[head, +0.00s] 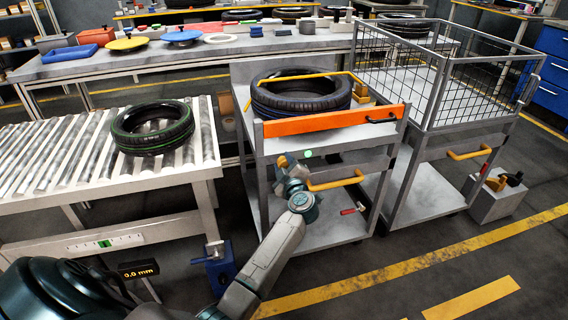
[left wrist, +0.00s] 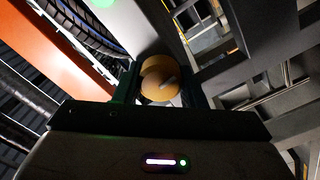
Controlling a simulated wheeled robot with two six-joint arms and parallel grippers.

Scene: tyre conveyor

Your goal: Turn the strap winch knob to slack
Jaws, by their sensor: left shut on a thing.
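The strap winch knob (left wrist: 158,88) is a round tan knob with a pale pointer mark on its face. In the left wrist view it sits between the two fingers of my left gripper (left wrist: 160,98), which is shut on it. In the head view my left gripper (head: 288,165) is at the front left of the tyre cart, below the orange bar (head: 332,120); the knob is mostly hidden there. My right gripper is not in view.
A green light (head: 308,153) glows on the cart front beside my gripper. A yellow handle (head: 335,181) juts out just to the right. A roller conveyor (head: 70,155) with a green-marked tyre (head: 152,128) stands left. A wire-mesh cart (head: 428,78) stands right.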

